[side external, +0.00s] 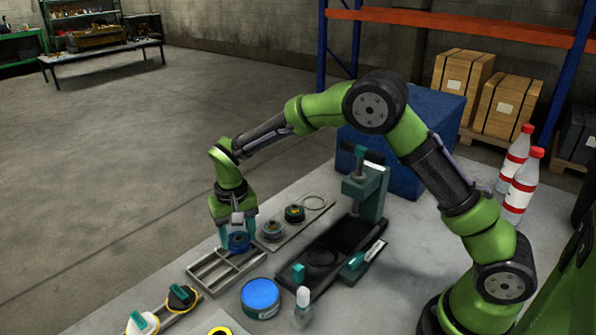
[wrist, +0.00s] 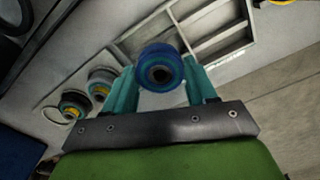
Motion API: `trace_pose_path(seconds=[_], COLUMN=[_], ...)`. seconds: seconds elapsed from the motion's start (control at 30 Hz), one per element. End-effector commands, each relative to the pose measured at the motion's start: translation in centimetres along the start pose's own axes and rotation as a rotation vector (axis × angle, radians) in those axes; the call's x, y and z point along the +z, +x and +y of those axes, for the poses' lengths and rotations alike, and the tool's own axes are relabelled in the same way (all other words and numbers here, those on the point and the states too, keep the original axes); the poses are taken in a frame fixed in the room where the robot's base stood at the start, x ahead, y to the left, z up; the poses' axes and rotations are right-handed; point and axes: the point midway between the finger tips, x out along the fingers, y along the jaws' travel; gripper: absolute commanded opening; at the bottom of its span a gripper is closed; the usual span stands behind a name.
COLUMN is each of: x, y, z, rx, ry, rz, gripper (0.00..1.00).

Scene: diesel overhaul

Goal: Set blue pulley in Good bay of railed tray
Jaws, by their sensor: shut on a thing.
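The blue pulley (side external: 239,242) is held between the teal fingers of my gripper (side external: 237,233). In the wrist view the pulley (wrist: 161,70) shows its round face and dark centre hole, with a finger of my gripper (wrist: 160,85) on each side. The railed tray (side external: 205,279) is grey with several bays parted by rails. The pulley is over the tray's far end in the side view. The tray also shows in the wrist view (wrist: 222,43), behind the pulley. I cannot read any bay label, and I cannot tell whether the pulley touches the tray.
A grey strip (side external: 318,209) holding pulley-like parts and a ring lies beyond the tray. A dark green press (side external: 368,190) stands to the right. A blue round tin (side external: 261,297), a small bottle (side external: 303,308) and teal-handled parts (side external: 182,297) lie nearer the camera.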

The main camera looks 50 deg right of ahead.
Motion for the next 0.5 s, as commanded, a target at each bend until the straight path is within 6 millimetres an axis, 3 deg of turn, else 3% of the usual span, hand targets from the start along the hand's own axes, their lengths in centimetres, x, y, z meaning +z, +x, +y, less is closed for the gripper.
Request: trace_pose_path(seconds=[0.5], x=[0.0], y=[1.5], z=[0.0], rx=[-0.001], ry=[0.001], rz=[0.0], gripper=[0.21])
